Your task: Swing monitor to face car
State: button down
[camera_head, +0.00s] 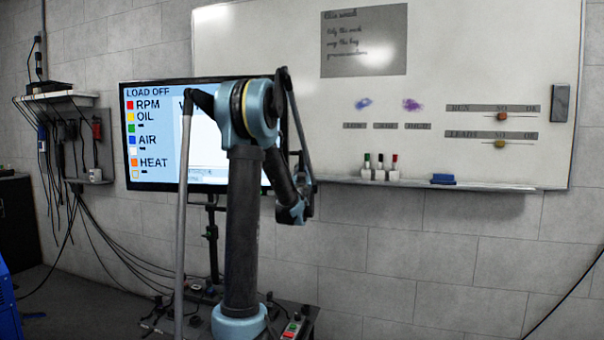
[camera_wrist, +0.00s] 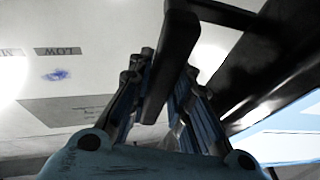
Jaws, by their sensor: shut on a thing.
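The monitor (camera_head: 157,150) has a black frame and a lit screen with "LOAD OFF", RPM, OIL, AIR and HEAT labels. It stands in front of the grey wall, and my arm covers its right part in the head view. In the wrist view, the monitor's black edge and pale blue screen (camera_wrist: 290,136) are at the right. My gripper (camera_wrist: 160,75) is shut on a black bar-shaped handle (camera_wrist: 180,40), which runs between its two fingers. The handle appears to belong to the monitor, but the joint is not clear. In the head view my arm largely hides the grip.
A whiteboard (camera_head: 470,60) with a marker ledge (camera_head: 500,186) spans the wall at the right. Markers (camera_head: 380,168) and a blue eraser (camera_head: 442,180) are there. Cables (camera_head: 90,225) hang at the left below a small shelf (camera_head: 58,98). A cluttered low surface (camera_head: 290,310) is below the monitor.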

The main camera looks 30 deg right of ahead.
jog(key=s+a, duration=0.5)
jog(key=a, duration=0.2)
jog(key=shift+s+a, duration=0.25)
jog(key=shift+a, duration=0.05)
jog(key=c, duration=1.5)
grip_release()
jog(key=shift+w+a, duration=0.1)
jog(key=shift+s, duration=0.2)
jog(key=v, duration=1.1)
jog(key=shift+s+a+f, duration=0.15)
jog(key=shift+a+f, duration=0.05)
jog(key=shift+f, duration=0.1)
